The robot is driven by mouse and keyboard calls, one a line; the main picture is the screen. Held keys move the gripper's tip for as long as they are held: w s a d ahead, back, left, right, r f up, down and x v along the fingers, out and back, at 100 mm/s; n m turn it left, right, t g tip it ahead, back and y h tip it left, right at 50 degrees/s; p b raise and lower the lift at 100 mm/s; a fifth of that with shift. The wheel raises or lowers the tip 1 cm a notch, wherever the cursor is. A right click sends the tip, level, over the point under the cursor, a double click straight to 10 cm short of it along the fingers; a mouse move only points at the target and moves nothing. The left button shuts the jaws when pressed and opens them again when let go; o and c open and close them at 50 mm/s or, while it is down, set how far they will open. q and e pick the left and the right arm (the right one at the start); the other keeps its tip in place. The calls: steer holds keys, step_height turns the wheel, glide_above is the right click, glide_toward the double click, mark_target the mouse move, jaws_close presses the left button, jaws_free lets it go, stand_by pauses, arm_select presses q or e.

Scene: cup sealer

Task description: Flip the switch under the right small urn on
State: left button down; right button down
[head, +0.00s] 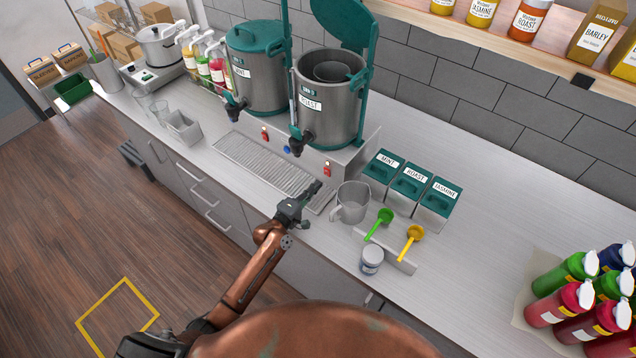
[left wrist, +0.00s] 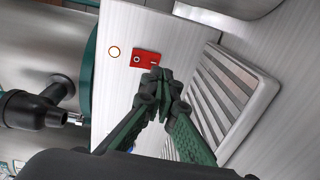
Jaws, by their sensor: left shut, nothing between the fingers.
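The right small urn (head: 330,105) is steel, labelled ROAST, with its green lid raised. Below it, on the front of the steel base, is a red switch (head: 327,168). The switch also shows in the left wrist view (left wrist: 145,59), with a circle mark and a dash mark. My left gripper (head: 316,187) is shut and empty, in front of the base by this switch. In the left wrist view its fingertips (left wrist: 161,76) overlap the switch's dash end; I cannot tell if they touch. My right gripper is out of view.
The left urn (head: 257,75), labelled MINT, has its own red switch (head: 264,133). A slotted drip tray (head: 265,160) lies below the urns. A clear jug (head: 350,203) and green-lidded canisters (head: 408,186) stand right of my left gripper. A black tap (left wrist: 35,112) is close in the wrist view.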

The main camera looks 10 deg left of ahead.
arm_select(q)
steer(key=v, duration=0.3)
steer(key=f+b+v, duration=0.1)
steer(key=v, duration=0.2)
steer(key=b+v, duration=0.1)
steer(key=v, duration=0.3)
steer(key=shift+f, duration=0.35)
steer(key=shift+f, duration=0.1)
